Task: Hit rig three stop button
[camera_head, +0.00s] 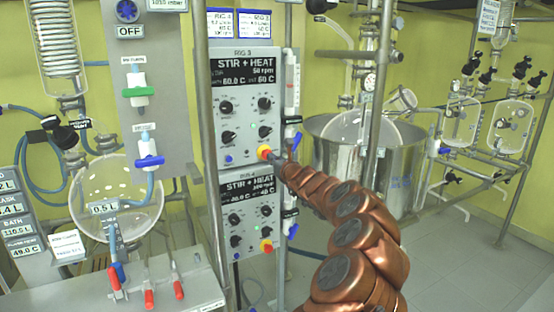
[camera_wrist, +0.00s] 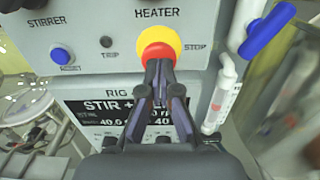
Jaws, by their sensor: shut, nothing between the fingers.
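The rig 3 panel (camera_head: 246,95) is the upper grey box, labelled RIG 3 and STIR + HEAT. Its stop button (camera_head: 264,152) is a red cap on a yellow base at the panel's lower right. In the wrist view the stop button (camera_wrist: 160,46) is just beyond my fingertips, beside the word STOP. My gripper (camera_head: 275,156) is shut and empty, with its tips at the button. In the wrist view my gripper (camera_wrist: 160,66) overlaps the lower part of the red cap. I cannot tell whether the cap is pressed in.
A second STIR + HEAT panel (camera_head: 250,212) with its own red stop button (camera_head: 266,246) hangs directly below. A blue-handled valve (camera_wrist: 266,30) and white pipe (camera_wrist: 222,92) stand close to the right. A blue reset button (camera_wrist: 62,56) is at left. A steel vessel (camera_head: 406,190) stands behind my arm.

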